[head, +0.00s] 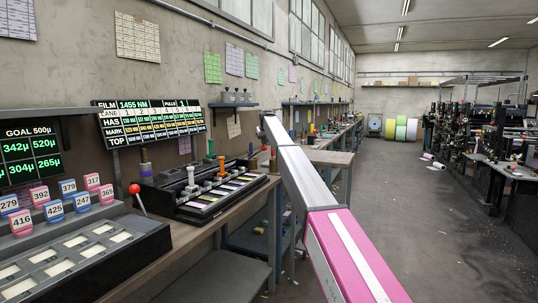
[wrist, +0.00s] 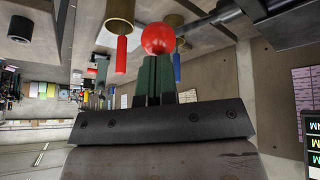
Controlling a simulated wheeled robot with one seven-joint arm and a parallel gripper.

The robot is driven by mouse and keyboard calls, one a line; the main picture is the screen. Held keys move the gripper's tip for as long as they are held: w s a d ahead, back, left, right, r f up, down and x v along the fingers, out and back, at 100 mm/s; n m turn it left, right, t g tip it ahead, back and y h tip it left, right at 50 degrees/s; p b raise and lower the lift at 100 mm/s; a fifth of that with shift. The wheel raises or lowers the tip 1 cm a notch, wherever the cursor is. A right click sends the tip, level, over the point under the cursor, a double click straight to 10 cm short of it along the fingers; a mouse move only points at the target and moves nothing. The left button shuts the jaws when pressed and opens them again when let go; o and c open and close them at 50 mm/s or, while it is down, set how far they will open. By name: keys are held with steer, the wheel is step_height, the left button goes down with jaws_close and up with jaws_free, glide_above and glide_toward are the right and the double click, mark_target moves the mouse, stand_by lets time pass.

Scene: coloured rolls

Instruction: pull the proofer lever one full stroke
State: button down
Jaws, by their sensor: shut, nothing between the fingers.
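A red ball knob (wrist: 158,38) is in the wrist view, just beyond the tips of my gripper (wrist: 153,62). Its fingers are shut with nothing between them. I cannot tell whether they touch the knob. In the head view a small red knob (head: 264,148) shows at the right end of the dark lane machine (head: 185,203), near my gripper (head: 271,161); it may be the same knob. Another red-ball lever (head: 135,188) tilts up from the grey console at the left.
Red (wrist: 122,55) and blue (wrist: 176,68) handles flank the knob in the wrist view. A display board (head: 150,122) hangs above the machine, reading film 1455 NM. Numbered pink and blue blocks (head: 68,187) stand on the console (head: 85,255). Open floor (head: 420,240) lies to the right.

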steer(key=shift+w+a+r, duration=0.1)
steer(key=shift+a+r, duration=0.05)
steer(key=shift+r, duration=1.6)
steer(key=shift+a+r, duration=0.15)
steer(key=shift+r, duration=1.55)
steer(key=shift+f, duration=0.1)
steer(key=s+d+f+m+g, duration=0.1)
steer(key=s+d+f, duration=0.5)
steer(key=s+f, duration=0.55)
steer(key=s+d+f+m+g+h, duration=0.1)
steer(key=s+d+f, duration=0.65)
steer(key=f, duration=0.75)
steer(key=s+d+f+g, duration=0.1)
steer(key=s+d+f, duration=0.4)
steer(key=s+f, duration=0.75)
steer(key=s+d+f+m+g, duration=0.1)
steer(key=s+d+f, duration=0.2)
steer(key=s, duration=1)
steer(key=s+d+f+m, duration=0.1)
steer(key=s+d+f, duration=0.3)
steer(key=s+f, duration=0.5)
steer(key=s+d+f+g, duration=0.1)
steer(key=s+d+f, duration=0.2)
steer(key=s, duration=1.5)
step_height(320, 180, down, 4)
steer(key=shift+s+d+r+m+g, duration=0.25)
steer(key=shift+s+d+m+g, duration=0.05)
steer(key=shift+d+m, duration=0.1)
